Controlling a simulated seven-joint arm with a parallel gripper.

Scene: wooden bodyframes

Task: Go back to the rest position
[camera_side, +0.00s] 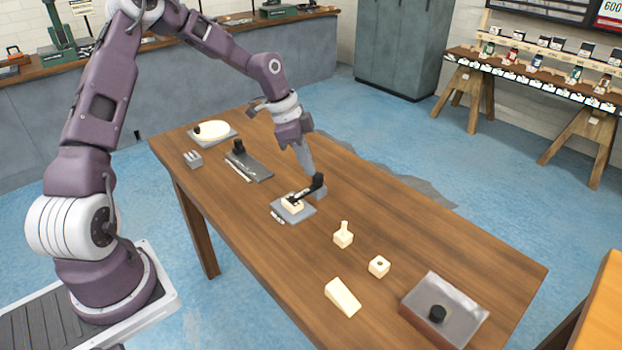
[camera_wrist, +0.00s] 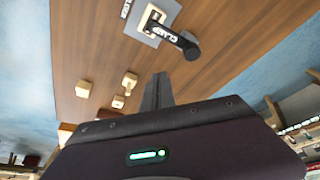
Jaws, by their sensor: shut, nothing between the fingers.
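My gripper (camera_side: 309,170) is shut and empty, pointing down over the middle of the wooden table. Its closed fingers also show in the wrist view (camera_wrist: 159,82). Just below and beside the fingertips in the side view is a black clamp lever (camera_side: 312,187) on a grey plate (camera_side: 281,210) with a pale wooden block (camera_side: 292,203) on it. In the wrist view the lever (camera_wrist: 172,36) carries the word "CLAMP" and ends in a round black knob; a gap shows between the knob and my fingertips. Whether they touch cannot be told from the side view.
A block with a peg (camera_side: 343,238), a block with a hole (camera_side: 379,266), a wedge (camera_side: 342,297) and a grey-topped box (camera_side: 452,303) stand towards the near right. A dark fixture (camera_side: 246,163) and a plate with a pale disc (camera_side: 212,130) lie at the far left.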

